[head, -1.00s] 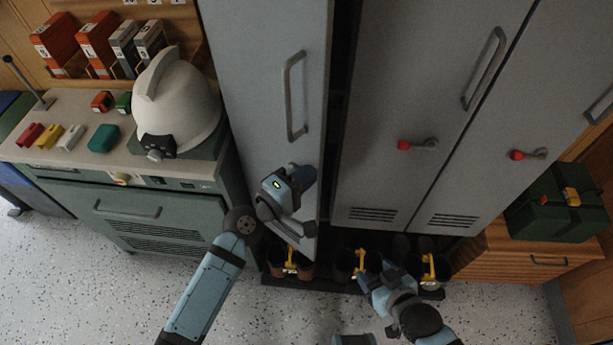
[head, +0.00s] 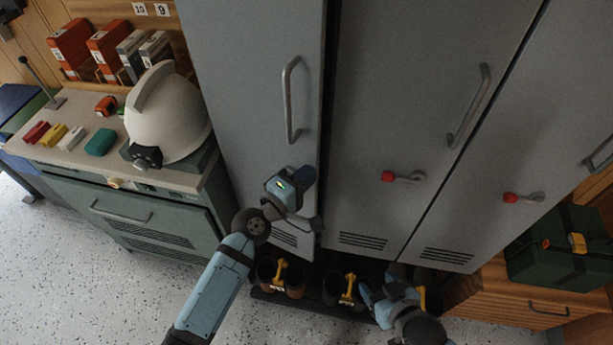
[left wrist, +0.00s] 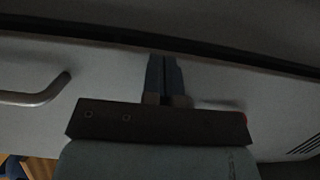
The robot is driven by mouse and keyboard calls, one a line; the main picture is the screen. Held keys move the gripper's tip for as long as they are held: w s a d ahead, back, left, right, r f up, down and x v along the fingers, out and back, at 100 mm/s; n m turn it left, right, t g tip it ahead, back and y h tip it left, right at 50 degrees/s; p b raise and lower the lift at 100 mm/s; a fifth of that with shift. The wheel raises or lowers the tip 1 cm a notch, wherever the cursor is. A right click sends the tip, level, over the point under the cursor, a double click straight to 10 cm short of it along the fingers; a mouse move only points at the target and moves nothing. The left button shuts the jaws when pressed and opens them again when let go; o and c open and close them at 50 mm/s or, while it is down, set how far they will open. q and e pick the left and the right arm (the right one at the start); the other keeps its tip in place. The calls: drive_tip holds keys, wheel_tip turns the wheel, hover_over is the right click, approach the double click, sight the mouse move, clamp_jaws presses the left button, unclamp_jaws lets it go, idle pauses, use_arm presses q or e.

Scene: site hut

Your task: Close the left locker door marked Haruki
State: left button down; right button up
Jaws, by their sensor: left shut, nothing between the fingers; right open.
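The left locker door (head: 245,95) is grey, with a vertical bar handle (head: 290,100) and vent slots low down. It stands slightly ajar, with a narrow dark gap along its right edge. No name label is readable. My left gripper (head: 314,222) is at the lower right part of this door, partly hidden by its own wrist. In the left wrist view its shut, empty fingers (left wrist: 166,78) lie over the pale door (left wrist: 100,75), pointing at its dark edge; contact is unclear. A bit of red (left wrist: 243,119) shows beside the gripper body. My right gripper (head: 374,298) is low, before the boots.
Two more locker doors (head: 410,90) to the right look shut, with red-knobbed latches (head: 389,176). Boots (head: 345,289) stand below. A counter (head: 75,150) with a white helmet (head: 168,112) is at left; a green case (head: 555,250) sits on a wooden cabinet at right.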

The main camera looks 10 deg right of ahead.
sight(315, 164)
use_arm(q)
drive_tip(key=shift+w+a+b+x, duration=0.15)
drive_tip(key=shift+x, duration=0.85)
drive_tip(key=shift+w+a+b+x, duration=0.15)
drive_tip(key=shift+x, duration=0.8)
